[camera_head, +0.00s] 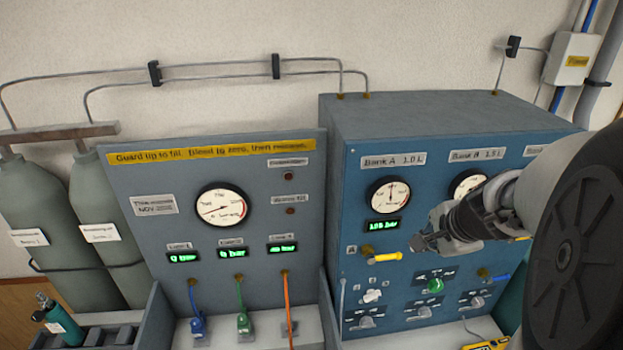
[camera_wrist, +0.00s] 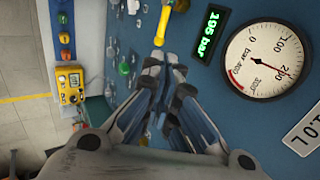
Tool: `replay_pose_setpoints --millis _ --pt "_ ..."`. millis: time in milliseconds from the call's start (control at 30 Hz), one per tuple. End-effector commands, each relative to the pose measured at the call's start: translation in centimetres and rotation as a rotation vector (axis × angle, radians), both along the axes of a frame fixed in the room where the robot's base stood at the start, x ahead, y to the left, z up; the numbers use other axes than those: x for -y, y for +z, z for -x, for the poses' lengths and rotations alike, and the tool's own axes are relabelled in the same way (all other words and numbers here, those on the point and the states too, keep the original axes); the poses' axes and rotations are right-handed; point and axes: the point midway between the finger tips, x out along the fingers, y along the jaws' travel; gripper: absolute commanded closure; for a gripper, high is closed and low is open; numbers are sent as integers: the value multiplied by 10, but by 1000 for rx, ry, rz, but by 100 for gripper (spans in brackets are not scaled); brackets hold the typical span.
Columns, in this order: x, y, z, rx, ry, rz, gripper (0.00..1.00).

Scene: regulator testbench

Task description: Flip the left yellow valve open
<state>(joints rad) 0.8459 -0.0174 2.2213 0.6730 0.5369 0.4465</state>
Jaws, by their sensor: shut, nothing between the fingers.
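The left yellow valve (camera_head: 386,257) is on the blue panel below the Bank A gauge. Its yellow handle lies roughly level, pointing right from a brass fitting in the head view. In the wrist view the yellow handle (camera_wrist: 172,18) is at the top, just beyond my fingertips. My gripper (camera_head: 418,244) is shut and empty, in front of the panel, just right of and slightly above the handle's free end. It also shows in the wrist view (camera_wrist: 164,72). I cannot tell whether the fingertips touch the handle. My arm hides part of the panel's right side.
The Bank A gauge (camera_head: 389,194) and a green display (camera_head: 382,226) reading about 195 bar are above the valve. Knobs, including a green one (camera_head: 435,286), and a blue handle (camera_head: 498,277) are below. A grey panel (camera_head: 150,235) with hoses stands left.

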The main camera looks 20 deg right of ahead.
Motion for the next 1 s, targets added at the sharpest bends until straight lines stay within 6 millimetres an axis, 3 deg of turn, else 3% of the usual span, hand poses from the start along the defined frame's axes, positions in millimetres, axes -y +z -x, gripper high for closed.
replay_pose_setpoints --millis 600,1000 --pt "14 -98 -62 -4 3 -1 100" --pt "17 -113 -73 -1 2 1 100"
